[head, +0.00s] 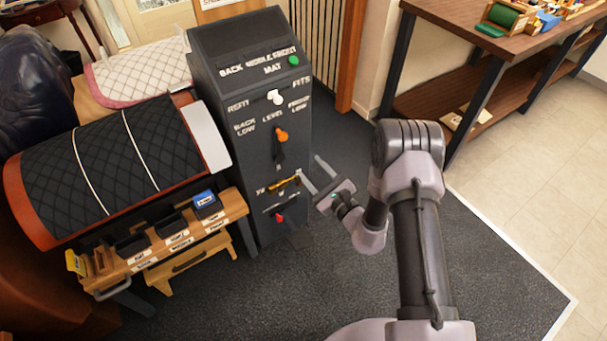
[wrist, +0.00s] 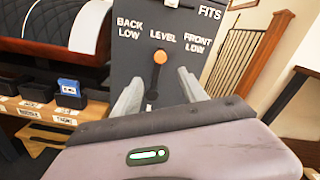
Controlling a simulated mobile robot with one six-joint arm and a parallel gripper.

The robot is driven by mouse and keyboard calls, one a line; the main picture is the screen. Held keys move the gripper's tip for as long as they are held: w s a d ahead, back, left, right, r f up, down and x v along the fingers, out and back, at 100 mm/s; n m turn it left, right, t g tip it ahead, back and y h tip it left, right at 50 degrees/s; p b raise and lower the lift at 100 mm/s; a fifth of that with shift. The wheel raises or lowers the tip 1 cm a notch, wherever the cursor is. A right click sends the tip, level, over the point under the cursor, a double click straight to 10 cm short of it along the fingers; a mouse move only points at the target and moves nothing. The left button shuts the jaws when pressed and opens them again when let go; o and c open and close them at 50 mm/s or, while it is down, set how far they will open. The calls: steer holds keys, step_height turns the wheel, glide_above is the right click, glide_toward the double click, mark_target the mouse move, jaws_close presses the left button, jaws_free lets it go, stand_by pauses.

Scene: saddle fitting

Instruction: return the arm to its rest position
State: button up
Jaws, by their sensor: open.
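My gripper (head: 312,176) is open and empty in front of the dark control cabinet (head: 217,107). In the wrist view its two pale fingers (wrist: 160,100) stand apart on either side of the lower part of the lever with the orange knob (wrist: 160,57), under the label "LEVEL". I cannot tell the exact gap between fingers and lever, but in the head view the gripper looks clear of the cabinet face. My arm reaches forward from the bottom right of the head view. The rest position itself is not marked in view.
A quilted black saddle form (head: 105,165) stands left of the cabinet, above a wooden bench (head: 235,204) with small bins. A brass-coloured handle (head: 284,183) and a red knob (head: 279,218) are low on the cabinet. A wooden table (head: 470,28) stands at right. Dark floor mat (head: 500,285) is clear.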

steer(key=shift+s+d, duration=0.1)
steer(key=shift+d, duration=0.1)
steer(key=shift+f, duration=0.1)
